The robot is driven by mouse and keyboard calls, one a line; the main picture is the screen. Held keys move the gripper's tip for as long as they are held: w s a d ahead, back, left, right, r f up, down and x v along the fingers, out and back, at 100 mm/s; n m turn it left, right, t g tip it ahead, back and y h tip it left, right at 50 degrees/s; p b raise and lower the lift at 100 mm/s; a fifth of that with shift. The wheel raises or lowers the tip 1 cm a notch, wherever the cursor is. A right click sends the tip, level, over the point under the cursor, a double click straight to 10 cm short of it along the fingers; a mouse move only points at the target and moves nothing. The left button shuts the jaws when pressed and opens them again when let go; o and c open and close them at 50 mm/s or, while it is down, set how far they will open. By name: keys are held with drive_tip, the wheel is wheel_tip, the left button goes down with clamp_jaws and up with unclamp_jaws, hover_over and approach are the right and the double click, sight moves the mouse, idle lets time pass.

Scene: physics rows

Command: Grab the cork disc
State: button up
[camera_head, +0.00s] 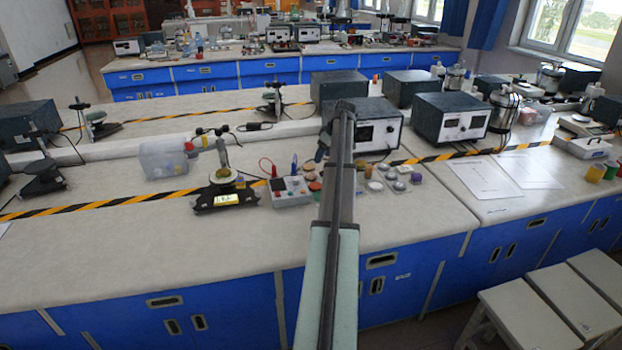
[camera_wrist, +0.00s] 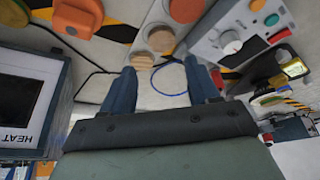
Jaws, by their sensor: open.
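Several round discs lie on the bench near my gripper. The one nearest the jaws is a light tan, cork-like disc (camera_wrist: 145,62), lying flat on a pale strip. I cannot tell for certain that it is the cork disc, as other brown discs lie close by. In the head view a small group of tan and orange discs (camera_head: 314,187) shows just left of my arm. The tan disc lies just beyond the fingertips, nearer the left one. In the head view my gripper (camera_head: 322,150) is partly hidden by my arm.
A control box (camera_wrist: 235,40) with knobs stands right of the discs in the wrist view. A heater unit (camera_wrist: 25,100) stands at the left. A thin blue cable (camera_wrist: 168,68) loops between the fingers. More discs (camera_head: 391,175) lie right of my arm.

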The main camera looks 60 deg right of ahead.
approach(311, 176)
drive_tip(key=f, duration=0.2)
drive_tip(key=shift+w+d+f, duration=0.25)
drive_tip(key=shift+d+f, duration=0.05)
drive_tip(key=shift+f, duration=0.1)
drive_tip(key=shift+w+x, duration=0.15)
drive_tip(key=shift+x, duration=1.15)
drive_tip(key=shift+w+x, duration=0.15)
drive_tip(key=shift+x, duration=1.2)
drive_tip(key=shift+r, duration=0.1)
drive_tip(key=shift+c, duration=0.2)
drive_tip(key=c, duration=0.6)
